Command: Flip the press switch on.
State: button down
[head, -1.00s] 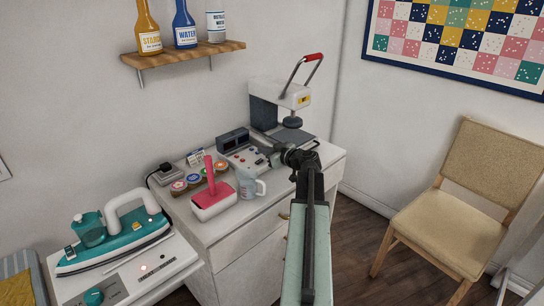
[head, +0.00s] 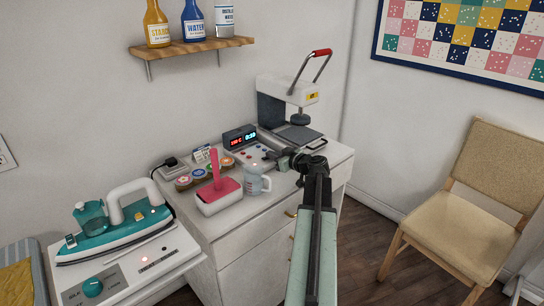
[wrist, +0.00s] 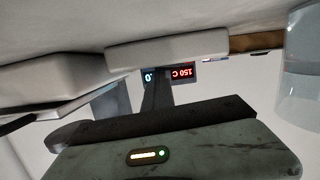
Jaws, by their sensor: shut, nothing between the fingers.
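The heat press (head: 288,95) stands at the back right of the cabinet top with its handle raised. Its control box (head: 240,140) has a lit display, red digits on the left and blue on the right. The display also shows upside down in the wrist view (wrist: 182,72), where the red part reads 150 C. A panel (head: 254,157) with red buttons lies in front of the box. My gripper (head: 280,160) is shut and empty, at the right end of this panel. The press switch cannot be made out; my gripper may hide it, and contact is unclear.
A teal iron (head: 110,232) is at the left. A chair (head: 460,207) stands right; the floor (head: 372,245) before it is clear.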

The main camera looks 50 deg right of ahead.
notch_tip(320, 180, up, 5)
jog(key=p, duration=0.5)
jog(key=shift+w+d, duration=0.1)
jog(key=shift+d, duration=0.05)
jog(key=d+f+p+v, duration=0.1)
jog(key=v, duration=0.9)
jog(key=shift+s+a+f, duration=0.1)
jog(key=shift+s+f, duration=0.05)
jog(key=shift+s, duration=0.1)
